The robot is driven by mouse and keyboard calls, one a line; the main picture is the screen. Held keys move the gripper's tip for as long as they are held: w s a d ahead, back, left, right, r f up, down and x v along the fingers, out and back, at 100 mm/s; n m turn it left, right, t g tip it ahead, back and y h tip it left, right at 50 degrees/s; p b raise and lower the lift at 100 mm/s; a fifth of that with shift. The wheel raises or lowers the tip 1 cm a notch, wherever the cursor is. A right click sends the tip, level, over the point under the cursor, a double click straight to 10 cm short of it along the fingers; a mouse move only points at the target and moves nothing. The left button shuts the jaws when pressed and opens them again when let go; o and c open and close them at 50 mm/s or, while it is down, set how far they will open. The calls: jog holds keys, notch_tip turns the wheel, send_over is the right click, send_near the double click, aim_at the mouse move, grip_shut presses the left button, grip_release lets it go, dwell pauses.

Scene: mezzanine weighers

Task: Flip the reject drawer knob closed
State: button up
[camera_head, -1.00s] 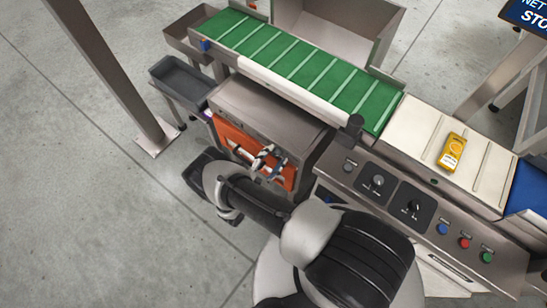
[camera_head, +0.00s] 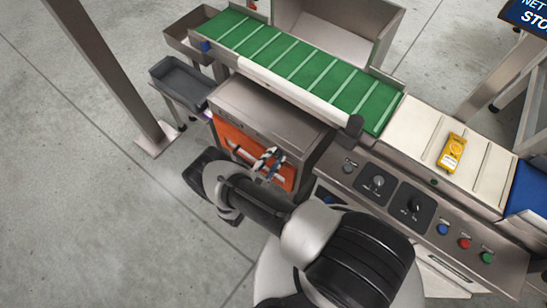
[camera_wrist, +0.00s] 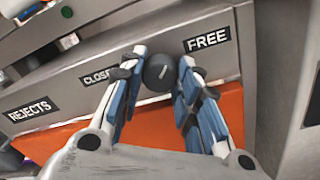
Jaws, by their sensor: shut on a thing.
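The reject drawer knob (camera_wrist: 160,71) is a dark round knob on the grey panel of the reject cabinet (camera_head: 272,110). In the wrist view it sits between the "CLOSE" label (camera_wrist: 97,78), partly covered, and the "FREE" label (camera_wrist: 207,39). My gripper (camera_wrist: 161,74) has a blue-padded finger on each side of the knob and is shut on it. In the head view my gripper (camera_head: 270,163) is in front of the orange drawer front (camera_head: 233,140), and the knob cannot be made out there.
A "REJECTS" label (camera_wrist: 29,109) is on the panel's left. The control panel (camera_head: 400,205) with knobs and buttons stands right of the cabinet. A green belt (camera_head: 300,66) runs above, and a yellow pack (camera_head: 452,153) lies on the pale conveyor.

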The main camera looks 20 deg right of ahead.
jog(key=shift+n, duration=0.3)
jog(key=n, duration=0.8)
jog(key=shift+n+g, duration=0.3)
jog(key=n, duration=0.4)
jog(key=shift+w, duration=0.1)
jog(key=shift+n+g, duration=0.3)
jog(key=shift+n, duration=1.7)
jog(key=o, duration=1.1)
